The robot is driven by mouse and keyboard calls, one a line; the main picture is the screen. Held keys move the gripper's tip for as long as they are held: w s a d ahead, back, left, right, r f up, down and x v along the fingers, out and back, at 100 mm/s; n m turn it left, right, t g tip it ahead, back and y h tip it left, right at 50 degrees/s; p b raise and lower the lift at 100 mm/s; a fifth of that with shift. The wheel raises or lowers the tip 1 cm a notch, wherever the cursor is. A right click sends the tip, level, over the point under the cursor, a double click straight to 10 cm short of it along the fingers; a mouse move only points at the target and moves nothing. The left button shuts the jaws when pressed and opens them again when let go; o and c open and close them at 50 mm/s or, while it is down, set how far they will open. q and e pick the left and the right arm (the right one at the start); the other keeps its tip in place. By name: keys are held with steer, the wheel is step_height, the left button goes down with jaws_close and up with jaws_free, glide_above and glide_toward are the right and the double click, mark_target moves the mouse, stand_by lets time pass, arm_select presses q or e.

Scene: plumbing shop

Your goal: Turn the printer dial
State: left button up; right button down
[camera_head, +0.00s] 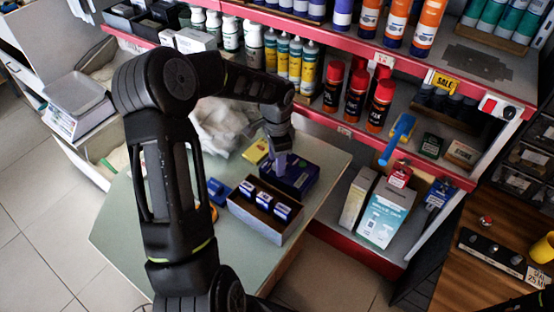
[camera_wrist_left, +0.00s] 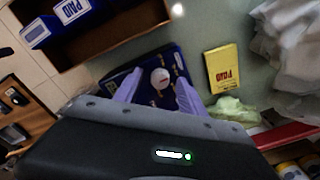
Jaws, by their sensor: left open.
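The dark blue box-shaped printer (camera_head: 297,180) stands on the pale green table, and it also shows in the left wrist view (camera_wrist_left: 178,59). Its round white dial (camera_wrist_left: 160,77) has a small red mark and shows between the two fingers in the left wrist view. In the head view the dial is hidden by my gripper. My left gripper (camera_head: 280,160) is over the printer, pointing down. Its pale purple fingers (camera_wrist_left: 157,90) are open, one on each side of the dial; I cannot tell if they touch it. My right gripper is not in view.
A brown carton (camera_head: 243,210) with several small blue-and-white boxes stands in front of the printer. A yellow packet (camera_wrist_left: 222,68) lies beside the printer, with crumpled plastic (camera_head: 220,125) behind. Red-edged shelves (camera_head: 345,130) with bottles rise close behind. The table's front (camera_head: 125,235) is bare.

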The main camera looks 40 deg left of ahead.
arm_select(q)
step_height(320, 180, up, 8)
steer(key=shift+f+b, duration=0.1)
steer(key=shift+b, duration=0.3)
stand_by(0.5)
